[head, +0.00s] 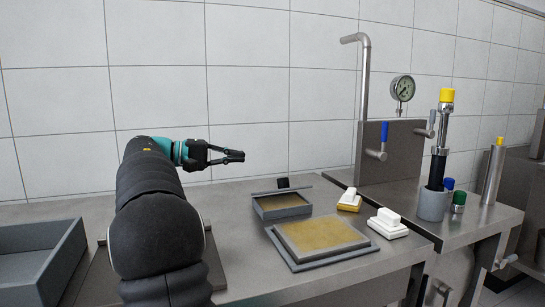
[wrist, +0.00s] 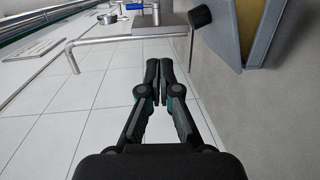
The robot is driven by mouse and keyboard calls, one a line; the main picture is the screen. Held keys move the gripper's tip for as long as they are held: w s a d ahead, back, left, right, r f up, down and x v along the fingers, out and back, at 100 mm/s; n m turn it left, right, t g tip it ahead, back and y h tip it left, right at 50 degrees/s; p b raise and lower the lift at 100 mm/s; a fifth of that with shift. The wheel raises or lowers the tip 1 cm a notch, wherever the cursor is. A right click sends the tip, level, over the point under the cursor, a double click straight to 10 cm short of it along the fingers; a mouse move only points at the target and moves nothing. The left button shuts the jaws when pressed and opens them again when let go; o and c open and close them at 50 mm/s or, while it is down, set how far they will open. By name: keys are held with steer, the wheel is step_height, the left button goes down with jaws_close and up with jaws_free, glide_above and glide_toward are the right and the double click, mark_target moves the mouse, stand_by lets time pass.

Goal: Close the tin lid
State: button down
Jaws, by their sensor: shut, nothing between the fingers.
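The tin (head: 284,213) is a small grey rectangular box on the steel bench, open at the top, with a tan interior. Its lid (head: 300,189) shows as a thin grey strip along the tin's back edge, raised off the opening, with a black knob (head: 283,183) on it. In the wrist view the black knob (wrist: 200,17) shows at the upper right, beside part of the tin. My gripper (head: 240,156) is in the air above and to the left of the tin, near the tiled wall. Its fingers are together and empty, and touch nothing.
A larger grey tray (head: 318,259) with a tan surface lies in front of the tin. Two white-handled brushes (head: 349,200) (head: 388,222) lie to the right. A steel pipe and panel (head: 392,155) stand behind them. A grey bin (head: 40,255) is at far left.

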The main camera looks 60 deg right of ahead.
steer(key=r+m+p, duration=0.1)
steer(key=r+m, duration=0.1)
steer(key=m, duration=0.2)
steer(key=m+y, duration=0.1)
steer(key=m, duration=0.9)
glide_above(280, 185)
steer(key=w+d, duration=0.2)
steer(key=w, duration=0.2)
step_height(280, 185, down, 3)
steer(key=shift+s+a+r+t, duration=0.15)
steer(key=shift+t, duration=0.25)
steer(key=f, duration=0.1)
steer(key=s+f, duration=0.1)
steer(key=shift+a+f, duration=0.3)
steer(key=shift+f, duration=0.05)
steer(key=shift+s+a+f, duration=0.15)
steer(key=shift+f, duration=0.4)
